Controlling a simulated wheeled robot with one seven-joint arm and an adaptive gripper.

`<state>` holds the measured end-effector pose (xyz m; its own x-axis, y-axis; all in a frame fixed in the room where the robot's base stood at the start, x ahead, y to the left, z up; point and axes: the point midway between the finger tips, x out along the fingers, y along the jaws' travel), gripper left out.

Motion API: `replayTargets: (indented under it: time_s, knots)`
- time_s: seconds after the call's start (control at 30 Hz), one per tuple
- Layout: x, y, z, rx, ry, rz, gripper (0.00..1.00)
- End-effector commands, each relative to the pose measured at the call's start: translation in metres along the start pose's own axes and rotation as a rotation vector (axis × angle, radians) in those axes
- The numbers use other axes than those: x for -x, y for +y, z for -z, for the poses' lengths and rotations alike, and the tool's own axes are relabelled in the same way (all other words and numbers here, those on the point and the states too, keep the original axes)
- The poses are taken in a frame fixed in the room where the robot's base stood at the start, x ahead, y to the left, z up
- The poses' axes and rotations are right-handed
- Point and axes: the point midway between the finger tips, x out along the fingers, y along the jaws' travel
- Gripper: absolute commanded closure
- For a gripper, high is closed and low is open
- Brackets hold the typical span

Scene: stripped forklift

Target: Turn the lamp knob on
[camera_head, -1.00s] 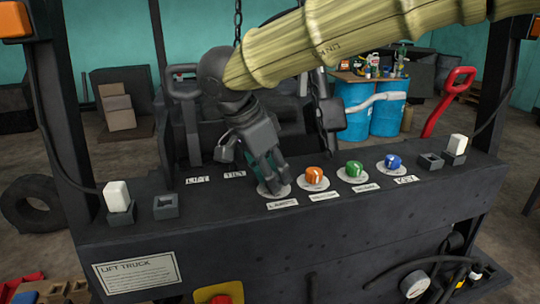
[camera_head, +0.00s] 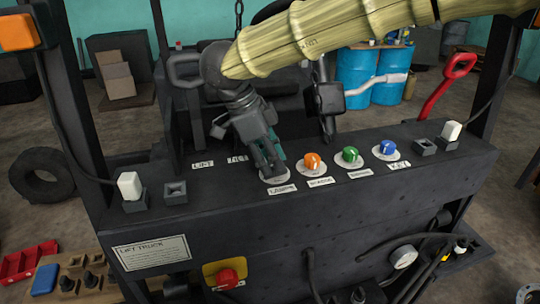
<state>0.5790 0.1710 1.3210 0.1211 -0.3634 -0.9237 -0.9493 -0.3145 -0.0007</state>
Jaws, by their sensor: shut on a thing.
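The lamp knob's round white base (camera_head: 275,177) shows on the dark console, above a small label that seems to read LAMPS. The knob itself is hidden by my gripper (camera_head: 274,167). My gripper points down at that base with its dark fingers closed around what stands there. To the right, in a row, are an orange knob (camera_head: 312,160), a green knob (camera_head: 350,154) and a blue knob (camera_head: 387,147), each on a white disc with a label below. My arm, in a yellowish sleeve, comes in from the upper right.
A black lever (camera_head: 325,100) stands behind the orange and green knobs. White switches stand at the left (camera_head: 130,186) and right (camera_head: 451,131) of the console. A red handle (camera_head: 457,68) rises at the right. A red button (camera_head: 228,278) is on the front face.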

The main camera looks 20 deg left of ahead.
Motion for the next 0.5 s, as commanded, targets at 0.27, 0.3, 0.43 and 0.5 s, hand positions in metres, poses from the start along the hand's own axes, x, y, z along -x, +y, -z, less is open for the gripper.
replayTargets:
  time_s: [0.27,0.3,0.43,0.5]
  knots:
    - [-0.0039,0.0017,-0.0005,-0.001,0.003,-0.008,0.91]
    - [-0.0039,0.0017,-0.0005,-0.001,0.004,-0.008,0.91]
    - [-0.0037,0.0017,-0.0005,0.000,0.003,-0.007,0.56]
    - [-0.0031,0.0014,-0.0006,0.000,0.003,-0.006,0.45]
